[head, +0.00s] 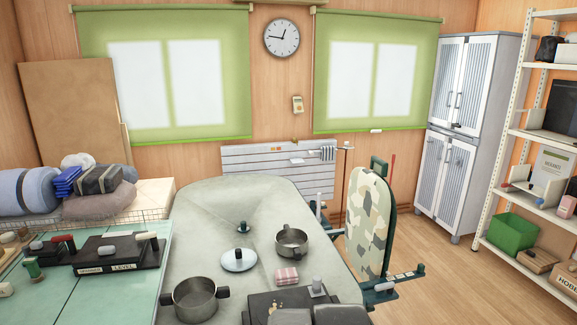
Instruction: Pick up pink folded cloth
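The pink folded cloth (287,276) is small, with pink and white stripes. It lies on the grey-green table (205,225) near the front right in the head view. It sits just behind a dark flat board or tray and to the left of a pale upright cylinder (317,284). Nothing covers the cloth from this side.
A pot (292,243) stands behind the cloth, a lid (238,260) lies to its left, and another pot (195,301) stands front left. A camouflage ironing board (368,220) stands right of the table.

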